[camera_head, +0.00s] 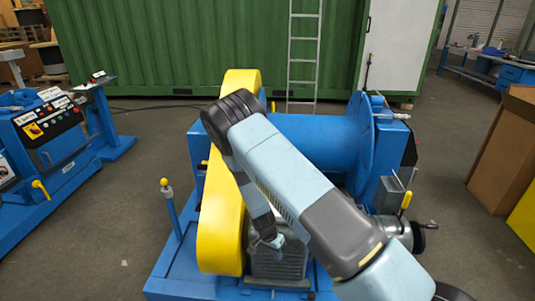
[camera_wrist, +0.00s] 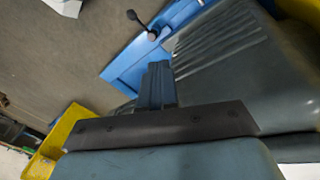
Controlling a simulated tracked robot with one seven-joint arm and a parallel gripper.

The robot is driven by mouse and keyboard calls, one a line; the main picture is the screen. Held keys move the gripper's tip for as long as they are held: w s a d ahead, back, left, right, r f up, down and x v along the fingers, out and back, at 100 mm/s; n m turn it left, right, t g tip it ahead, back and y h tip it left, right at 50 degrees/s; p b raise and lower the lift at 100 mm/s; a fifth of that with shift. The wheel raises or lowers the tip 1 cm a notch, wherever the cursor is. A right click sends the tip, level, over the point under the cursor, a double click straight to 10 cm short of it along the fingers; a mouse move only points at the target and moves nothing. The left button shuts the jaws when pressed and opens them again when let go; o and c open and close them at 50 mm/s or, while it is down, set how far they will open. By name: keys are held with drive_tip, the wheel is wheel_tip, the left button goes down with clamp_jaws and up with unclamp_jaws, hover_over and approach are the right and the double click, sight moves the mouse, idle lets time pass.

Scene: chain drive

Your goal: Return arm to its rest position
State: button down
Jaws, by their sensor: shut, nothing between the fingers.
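My arm reaches up from the lower right of the head view, bends at a dark elbow, and its forearm hangs down in front of the machine. In the wrist view the fingers (camera_wrist: 157,75) are together and empty. The motor (camera_wrist: 235,55) is close beside them there; I cannot tell whether they touch it. My arm hides part of the blue drum (camera_head: 315,135).
The blue machine base (camera_head: 180,285) surrounds the motor. A yellow-knobbed lever (camera_head: 168,200) stands left. A control console (camera_head: 50,125) is at the far left. A green container (camera_head: 170,45) and ladder (camera_head: 303,50) are behind. Open floor lies left.

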drive_tip(key=w+d+r+n+y, duration=0.1)
drive_tip(key=w+r+y, duration=0.15)
drive_tip(key=r, duration=1.75)
drive_tip(key=s+d+r+n+t+y, duration=0.1)
drive_tip(key=d+r, duration=0.2)
drive_tip(key=r, duration=0.7)
drive_tip(key=s+d+r+n+t+y, duration=0.15)
drive_tip(key=d+r, duration=0.25)
drive_tip(key=r, duration=0.6)
drive_tip(key=s+d+r+n+t, duration=0.1)
drive_tip(key=s+d+r, duration=0.3)
drive_tip(key=s+r, duration=0.2)
drive_tip(key=s+d+r+n+t+h, duration=0.1)
drive_tip(key=s+d+r, duration=0.3)
drive_tip(key=s+r, duration=0.3)
drive_tip(key=s+d+r+n+t, duration=0.1)
drive_tip(key=s+d+r+n, duration=0.1)
drive_tip(key=s+d+r, duration=0.2)
drive_tip(key=s+r, duration=0.3)
drive_tip(key=s, duration=0.5)
drive_tip(key=shift+r+t+h, duration=0.2)
drive_tip(key=shift+t+h, duration=0.1)
drive_tip(key=shift+t, duration=0.05)
